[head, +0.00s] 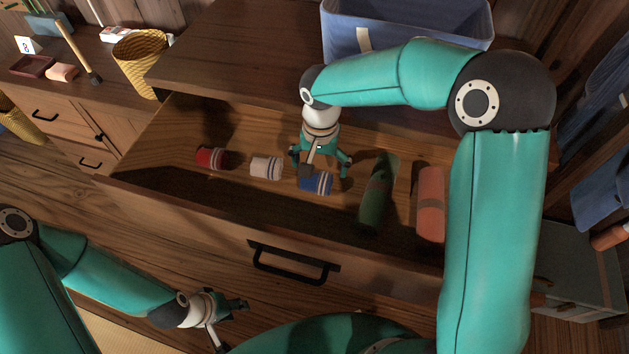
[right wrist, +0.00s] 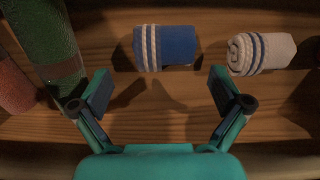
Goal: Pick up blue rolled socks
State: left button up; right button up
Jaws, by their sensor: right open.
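The blue rolled socks (head: 318,182) with white stripes lie in the open drawer (head: 150,187), between the white rolled socks and a green roll. In the right wrist view the blue rolled socks (right wrist: 166,47) lie ahead of the fingers, roughly midway between them. My right gripper (head: 321,173) is over the drawer, just above the blue socks. It is open and empty, and its fingers (right wrist: 160,92) are apart from the socks. My left gripper (head: 238,305) is in front of the drawer, low at the left, empty; its finger gap is not clear.
Red rolled socks (head: 213,158) and white rolled socks (head: 266,166) lie left of the blue ones. A green roll (head: 375,200) and a salmon roll (head: 430,203) lie to the right. A blue bin (head: 400,22) stands on the cabinet top. The drawer front carries a black handle (head: 290,263).

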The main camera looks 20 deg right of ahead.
aim_at(316, 176)
jog(key=shift+w+a+f, duration=0.1)
jog(key=shift+a+f, duration=0.05)
jog(key=shift+f, duration=1.2)
jog(key=shift+w+a+f, duration=0.1)
jog(key=shift+a+f, duration=0.05)
jog(key=shift+f, duration=1.2)
jog(key=c, duration=0.9)
